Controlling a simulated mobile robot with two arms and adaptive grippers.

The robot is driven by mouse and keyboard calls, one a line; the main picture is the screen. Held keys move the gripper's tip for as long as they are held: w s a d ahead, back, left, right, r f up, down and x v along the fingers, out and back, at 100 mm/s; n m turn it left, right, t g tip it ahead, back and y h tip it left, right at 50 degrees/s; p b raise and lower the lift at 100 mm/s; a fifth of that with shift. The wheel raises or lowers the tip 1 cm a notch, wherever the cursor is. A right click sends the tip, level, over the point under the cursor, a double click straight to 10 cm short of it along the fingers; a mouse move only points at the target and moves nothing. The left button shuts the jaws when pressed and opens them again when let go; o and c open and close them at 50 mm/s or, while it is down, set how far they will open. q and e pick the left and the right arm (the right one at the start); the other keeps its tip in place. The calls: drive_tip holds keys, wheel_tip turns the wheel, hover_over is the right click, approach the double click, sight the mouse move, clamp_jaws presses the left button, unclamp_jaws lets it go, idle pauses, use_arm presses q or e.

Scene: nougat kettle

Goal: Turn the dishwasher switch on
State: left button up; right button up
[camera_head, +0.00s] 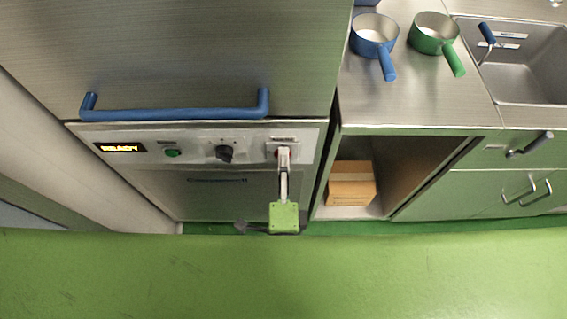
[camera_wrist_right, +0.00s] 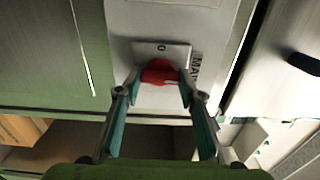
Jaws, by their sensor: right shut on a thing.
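The dishwasher's front panel (camera_head: 195,142) runs below a blue bar handle (camera_head: 175,114). A red switch (camera_wrist_right: 159,71) sits on a pale plate at the right end of this panel; in the head view it is mostly hidden behind my gripper. My right gripper (camera_head: 283,154) reaches the panel there. In the right wrist view its two fingers (camera_wrist_right: 158,84) are on either side of the red switch, shut on it. Which way the switch is set cannot be made out. My left gripper is not in view.
The panel also has a lit yellow display (camera_head: 120,148), a green button (camera_head: 172,153) and a black knob (camera_head: 224,153). To the right, a cardboard box (camera_head: 351,184) sits in an open cabinet. Blue (camera_head: 373,32) and green (camera_head: 433,32) pots stand on the counter.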

drive_tip(key=o, duration=1.1)
drive_tip(key=shift+w, duration=0.1)
drive_tip(key=shift+s, duration=3.8)
